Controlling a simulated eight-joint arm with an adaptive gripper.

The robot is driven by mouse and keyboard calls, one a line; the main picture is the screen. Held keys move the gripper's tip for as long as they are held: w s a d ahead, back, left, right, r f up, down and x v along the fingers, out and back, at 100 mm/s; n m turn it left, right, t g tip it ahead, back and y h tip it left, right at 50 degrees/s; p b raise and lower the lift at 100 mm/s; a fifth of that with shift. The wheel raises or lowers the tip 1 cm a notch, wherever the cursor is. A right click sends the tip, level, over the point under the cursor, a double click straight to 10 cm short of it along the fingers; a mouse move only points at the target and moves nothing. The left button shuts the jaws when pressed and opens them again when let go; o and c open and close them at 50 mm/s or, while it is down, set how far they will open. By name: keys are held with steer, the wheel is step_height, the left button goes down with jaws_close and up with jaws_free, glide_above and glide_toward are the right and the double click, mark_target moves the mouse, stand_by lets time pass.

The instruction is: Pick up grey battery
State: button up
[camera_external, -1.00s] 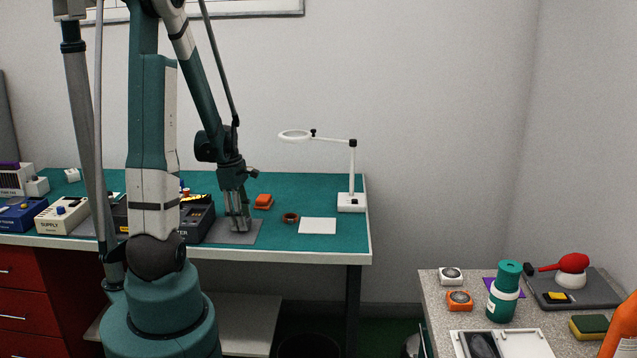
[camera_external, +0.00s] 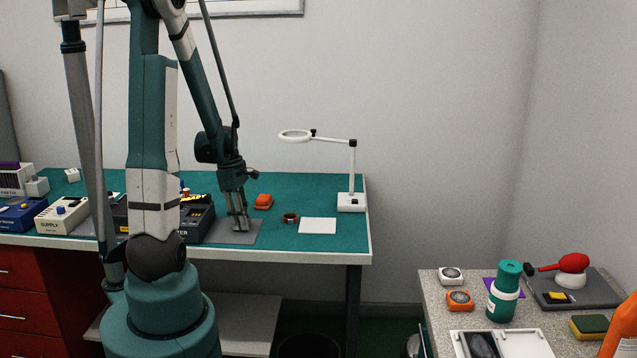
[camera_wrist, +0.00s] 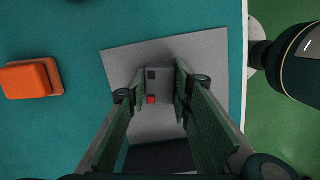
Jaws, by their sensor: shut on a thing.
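The grey battery (camera_wrist: 162,84) is a small grey block with a dark square and a red square on its top. In the wrist view it sits between the fingertips of my gripper (camera_wrist: 158,92), over a grey mat (camera_wrist: 125,62). My gripper is shut on it, one finger on each side. In the external view my gripper (camera_external: 239,225) points down at the grey mat (camera_external: 248,237) on the teal bench. The battery is too small there to make out. I cannot tell whether it still touches the mat.
An orange block (camera_external: 263,201) lies behind and right of the mat. A small brown ring (camera_external: 290,218) and a white sheet (camera_external: 317,226) lie to the right. A ring-headed lamp (camera_external: 350,201) stands farther right. A dark device (camera_external: 197,222) stands close on the left.

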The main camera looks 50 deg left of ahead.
steer(key=shift+r, duration=0.15)
steer(key=shift+r+p, duration=0.95)
steer(key=shift+r, duration=3.9)
